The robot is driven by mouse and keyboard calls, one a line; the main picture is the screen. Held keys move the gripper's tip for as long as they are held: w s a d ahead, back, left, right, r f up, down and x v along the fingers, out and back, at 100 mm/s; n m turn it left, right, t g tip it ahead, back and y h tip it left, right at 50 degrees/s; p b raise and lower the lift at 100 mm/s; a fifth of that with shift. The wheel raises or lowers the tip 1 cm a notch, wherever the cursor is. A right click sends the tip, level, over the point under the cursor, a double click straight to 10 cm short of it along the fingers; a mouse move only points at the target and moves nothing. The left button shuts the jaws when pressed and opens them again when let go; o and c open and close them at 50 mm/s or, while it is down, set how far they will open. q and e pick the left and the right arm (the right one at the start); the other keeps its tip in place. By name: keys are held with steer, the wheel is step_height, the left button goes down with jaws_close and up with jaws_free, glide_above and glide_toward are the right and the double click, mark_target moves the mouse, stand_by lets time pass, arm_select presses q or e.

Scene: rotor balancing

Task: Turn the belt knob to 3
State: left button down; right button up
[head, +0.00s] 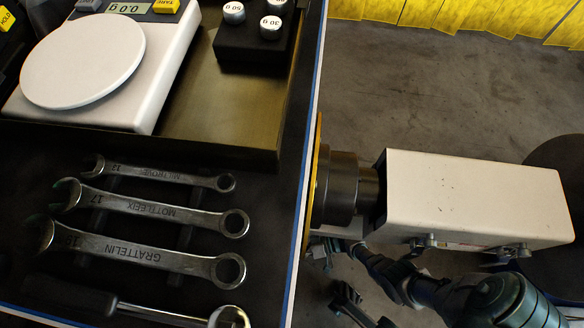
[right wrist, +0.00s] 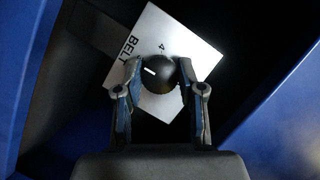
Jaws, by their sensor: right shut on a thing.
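The belt knob (right wrist: 168,70) is round and black, on a white plate (right wrist: 185,43) lettered BELT, in the right wrist view. The plate looks tilted in the picture. My right gripper (right wrist: 159,78) is shut on the knob, one finger on each side. A short white mark on the knob lies left of its middle and points left. A 4 shows on the plate above the knob; no other figures are readable, and the fingers cover part of the plate. In the head view my right arm reaches under the pale machine housing (head: 470,195), and the knob is hidden. My left gripper is not in view.
Blue panels (right wrist: 285,110) flank the dark recess in the right wrist view. In the head view, a bench at left holds a scale (head: 150,95), several wrenches (head: 150,210) and a black block of weights (head: 250,50). Grey floor is clear behind the housing.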

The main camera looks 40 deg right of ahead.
steer(key=shift+w+d, duration=0.2)
stand_by(0.3)
steer(key=o, duration=1.1)
steer(key=shift+o, duration=0.2)
steer(key=v, duration=1.2)
steer(key=shift+f, duration=0.15)
